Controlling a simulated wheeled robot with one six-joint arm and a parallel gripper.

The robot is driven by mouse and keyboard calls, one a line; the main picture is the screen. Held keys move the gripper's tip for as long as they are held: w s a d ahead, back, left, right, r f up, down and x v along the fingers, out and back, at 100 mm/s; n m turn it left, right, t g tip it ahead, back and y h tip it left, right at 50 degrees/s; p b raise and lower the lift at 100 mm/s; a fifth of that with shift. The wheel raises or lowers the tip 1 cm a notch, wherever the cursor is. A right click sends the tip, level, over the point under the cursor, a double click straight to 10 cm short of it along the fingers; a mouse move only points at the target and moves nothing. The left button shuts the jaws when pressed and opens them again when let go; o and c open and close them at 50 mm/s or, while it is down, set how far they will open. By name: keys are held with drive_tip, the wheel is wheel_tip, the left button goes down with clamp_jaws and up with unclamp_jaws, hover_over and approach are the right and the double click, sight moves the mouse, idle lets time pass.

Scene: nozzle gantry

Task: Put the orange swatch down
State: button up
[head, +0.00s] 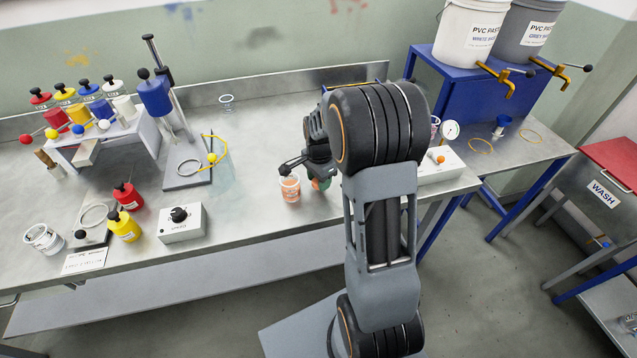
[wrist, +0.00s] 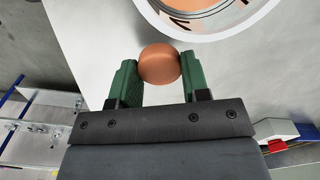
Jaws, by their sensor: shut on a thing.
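The orange swatch (wrist: 160,64) is a small round orange-brown disc in the wrist view. My gripper (wrist: 146,76) is shut on it, with one green finger on each side. In the head view my gripper (head: 320,183) is low over the right part of the steel bench, partly hidden by my arm. I cannot make out the swatch there, nor tell whether it touches a surface. A clear cup with orange contents (head: 290,188) stands just left of my gripper.
A white-rimmed round thing (wrist: 252,22) is cut off at the top of the wrist view. A white control box (head: 182,223), a yellow bottle (head: 125,227) and a red bottle (head: 128,196) stand further left. The bench (head: 245,215) is clear between box and cup.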

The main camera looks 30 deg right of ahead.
drive_tip(key=shift+f, duration=0.9)
drive_tip(key=shift+f, duration=0.2)
drive_tip(key=o, duration=0.9)
